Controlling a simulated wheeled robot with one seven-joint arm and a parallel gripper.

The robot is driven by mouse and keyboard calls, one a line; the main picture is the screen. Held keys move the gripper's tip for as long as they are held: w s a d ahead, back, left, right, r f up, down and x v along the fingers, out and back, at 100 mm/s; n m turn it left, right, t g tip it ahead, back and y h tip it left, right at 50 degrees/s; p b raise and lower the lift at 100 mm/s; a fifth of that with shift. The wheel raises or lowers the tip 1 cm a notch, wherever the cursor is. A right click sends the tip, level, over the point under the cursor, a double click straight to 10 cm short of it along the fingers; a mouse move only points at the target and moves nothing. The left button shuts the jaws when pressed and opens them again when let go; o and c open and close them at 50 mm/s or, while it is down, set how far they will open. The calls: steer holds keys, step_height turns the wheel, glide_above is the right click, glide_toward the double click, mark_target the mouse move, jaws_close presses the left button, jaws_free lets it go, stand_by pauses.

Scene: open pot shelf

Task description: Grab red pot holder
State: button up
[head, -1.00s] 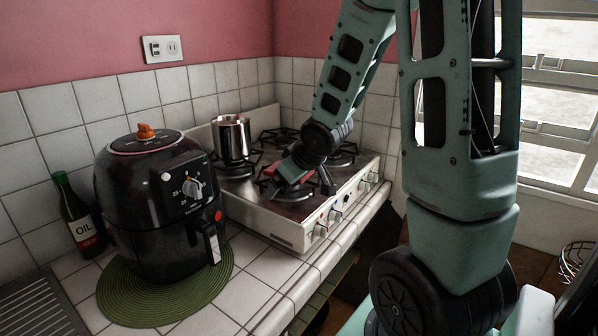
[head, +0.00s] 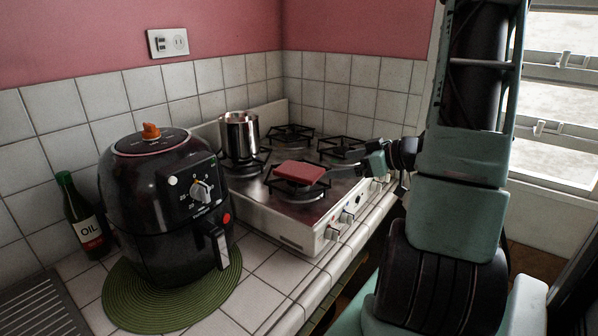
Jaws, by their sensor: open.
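The red pot holder (head: 299,173) is a flat red block shape resting on the front burner grate of the stove. My gripper (head: 336,163) is just to its right, low over the stove top, with its fingers pointing left toward it. The gripper is open and looks empty, with a small gap showing between it and the pot holder. Whether the fingers are level with the pot holder is hard to tell from this view.
The white stove (head: 285,225) has knobs along its front edge. A shiny metal pot (head: 240,136) stands on the back-left burner. A black air fryer (head: 160,210) sits on a green round mat (head: 125,312), with an oil bottle (head: 82,215) behind it.

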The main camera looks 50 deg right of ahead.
mark_target(300, 169)
steer(key=p+x, duration=0.2)
steer(key=x, duration=1.1)
steer(key=shift+w+d, duration=0.1)
steer(key=shift+w, duration=0.05)
steer(key=c, duration=0.9)
